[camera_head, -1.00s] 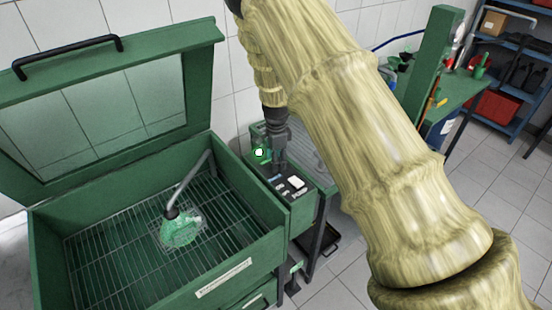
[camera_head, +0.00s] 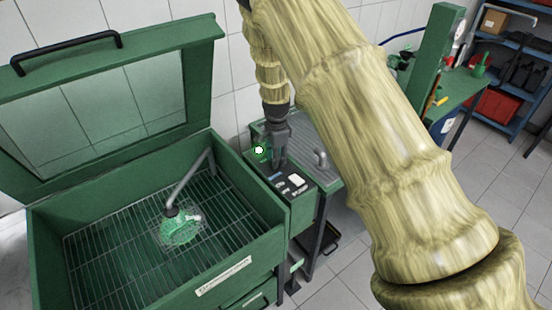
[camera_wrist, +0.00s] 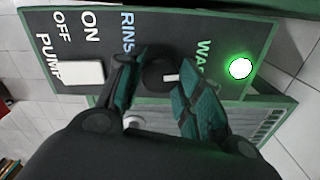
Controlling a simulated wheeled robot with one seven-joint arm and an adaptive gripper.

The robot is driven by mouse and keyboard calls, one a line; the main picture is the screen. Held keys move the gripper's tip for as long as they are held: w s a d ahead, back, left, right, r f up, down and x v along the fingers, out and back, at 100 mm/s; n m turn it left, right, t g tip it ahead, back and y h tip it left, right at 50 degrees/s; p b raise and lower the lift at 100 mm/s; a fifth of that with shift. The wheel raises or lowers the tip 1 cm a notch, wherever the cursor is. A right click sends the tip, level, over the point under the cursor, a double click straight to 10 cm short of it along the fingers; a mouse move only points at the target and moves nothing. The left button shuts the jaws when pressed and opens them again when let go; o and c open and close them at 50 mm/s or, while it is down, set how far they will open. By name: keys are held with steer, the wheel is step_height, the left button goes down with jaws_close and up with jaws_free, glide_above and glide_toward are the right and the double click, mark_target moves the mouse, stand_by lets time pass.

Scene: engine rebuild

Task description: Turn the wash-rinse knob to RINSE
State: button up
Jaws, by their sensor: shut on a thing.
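The wash-rinse knob (camera_wrist: 158,72) is a small black round knob with a white pointer mark, on the dark control panel (camera_wrist: 108,15) in the wrist view. RINSE is printed left of it and WASH right of it. The white mark lies on the knob's right side, toward WASH. My gripper (camera_wrist: 162,78) has its two fingers on either side of the knob, shut on it. In the head view my gripper (camera_head: 278,165) reaches down to the panel beside the washer, and the knob is hidden by the fingers there.
A lit green lamp (camera_wrist: 240,68) sits past WASH; it also shows in the head view (camera_head: 259,150). A white pump switch (camera_wrist: 82,73) is at ON/OFF. The green parts washer (camera_head: 55,250) stands left with its lid raised.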

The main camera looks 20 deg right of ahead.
steer(key=n+b, duration=0.1)
steer(key=n, duration=0.4)
steer(key=shift+b, duration=0.35)
steer(key=n+b, duration=0.1)
steer(key=n, duration=0.3)
steer(key=shift+n, duration=0.4)
steer(key=n+b, duration=0.1)
steer(key=n, duration=0.4)
steer(key=shift+w+r+n, duration=0.1)
steer(key=shift+n, duration=0.2)
steer(key=n, duration=0.4)
steer(key=shift+n, duration=0.3)
steer(key=o, duration=1)
steer(key=shift+o, duration=0.2)
step_height(320, 180, up, 12)
